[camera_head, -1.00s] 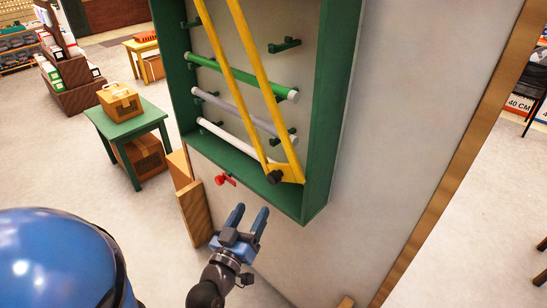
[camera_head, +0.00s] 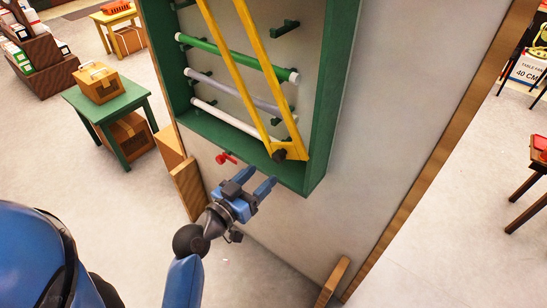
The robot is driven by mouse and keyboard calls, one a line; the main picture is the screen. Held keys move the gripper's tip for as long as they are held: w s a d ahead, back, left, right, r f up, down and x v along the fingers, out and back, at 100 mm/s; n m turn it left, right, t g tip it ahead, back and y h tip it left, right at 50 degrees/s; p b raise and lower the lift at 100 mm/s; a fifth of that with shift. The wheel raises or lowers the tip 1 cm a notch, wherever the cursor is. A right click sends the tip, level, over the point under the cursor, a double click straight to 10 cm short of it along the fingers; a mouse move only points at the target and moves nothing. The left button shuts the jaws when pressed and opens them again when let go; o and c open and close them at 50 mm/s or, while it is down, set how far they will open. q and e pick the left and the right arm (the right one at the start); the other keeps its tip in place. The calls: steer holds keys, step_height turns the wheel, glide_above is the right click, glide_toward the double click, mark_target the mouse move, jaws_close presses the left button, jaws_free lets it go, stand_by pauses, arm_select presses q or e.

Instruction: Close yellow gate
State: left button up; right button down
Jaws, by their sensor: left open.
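A red latch (camera_head: 226,158) sits on the wall just below the frame. My left gripper (camera_head: 254,183) is open and empty, just below the frame, right of and below the red latch, apart from the gate. My right gripper is not in view.
A green table (camera_head: 128,102) with a wooden box (camera_head: 101,83) stands at left, another box (camera_head: 128,135) beneath it. The wall right of the frame is bare.

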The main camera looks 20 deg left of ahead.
mark_target(276, 160)
arm_select(q)
steer(key=p+x, duration=0.2)
steer(key=x, duration=0.3)
steer(key=shift+w+r, duration=0.1)
steer(key=shift+w, duration=0.1)
steer(key=shift+w+d, duration=0.3)
steer(key=shift+w, duration=0.4)
steer(key=shift+a, duration=0.1)
jaws_close()
